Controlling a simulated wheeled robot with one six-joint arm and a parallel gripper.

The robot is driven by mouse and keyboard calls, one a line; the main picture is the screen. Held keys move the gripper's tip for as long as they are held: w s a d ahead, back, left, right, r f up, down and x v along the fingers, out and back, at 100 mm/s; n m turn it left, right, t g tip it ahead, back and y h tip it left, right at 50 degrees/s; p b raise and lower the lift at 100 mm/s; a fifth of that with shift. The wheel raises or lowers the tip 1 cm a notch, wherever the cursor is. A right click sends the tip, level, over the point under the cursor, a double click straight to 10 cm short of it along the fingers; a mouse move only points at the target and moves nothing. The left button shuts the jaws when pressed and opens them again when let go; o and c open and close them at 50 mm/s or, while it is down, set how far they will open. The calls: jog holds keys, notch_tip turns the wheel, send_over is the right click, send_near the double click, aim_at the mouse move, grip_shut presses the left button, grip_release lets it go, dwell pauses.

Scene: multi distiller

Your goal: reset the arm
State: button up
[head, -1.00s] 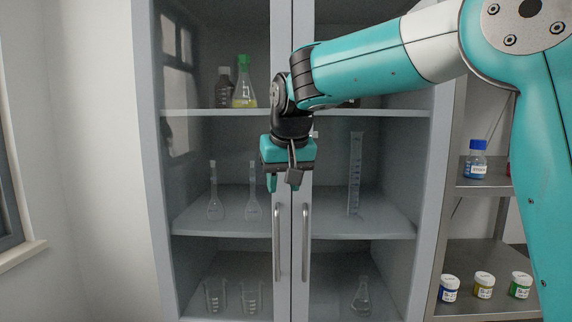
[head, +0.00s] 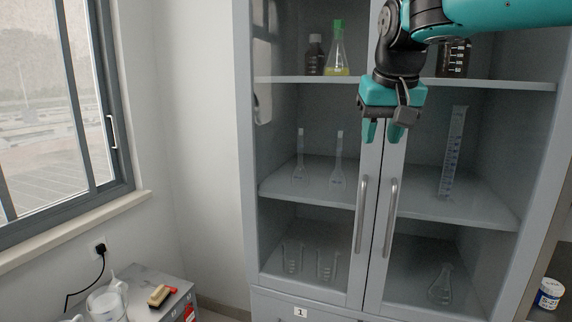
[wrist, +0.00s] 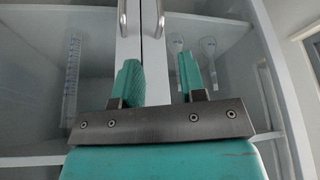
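My gripper (head: 383,132) hangs fingers-down in front of the glass-door cabinet (head: 247,150), near the middle between its two doors. In the wrist view its two teal fingers (wrist: 160,80) stand apart with a gap between them and nothing held. The long left door handle (head: 361,214) and right door handle (head: 390,218) are below the gripper. Both doors look shut. My arm reaches in from the upper right.
Flasks, beakers, a cylinder (head: 453,150) and bottles stand on the cabinet shelves. A window (head: 60,110) is at left. A labelled jar (head: 548,293) stands at lower right.

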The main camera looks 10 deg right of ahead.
jog(key=s+a+f+n+g+y, duration=0.1)
jog(key=s+a+f+n, duration=0.1)
jog(key=s+f, duration=0.3)
jog(key=s+a+f+n+g+y, duration=0.2)
jog(key=s+f, duration=0.4)
jog(key=s, duration=0.7)
jog(key=s+a+f+n+g+y, duration=0.1)
jog(key=s+a+f+n, duration=0.3)
jog(key=s, duration=0.5)
jog(key=shift+a+f+y, duration=0.4)
jog(key=shift+a+f, duration=0.05)
jog(key=shift+f, duration=0.5)
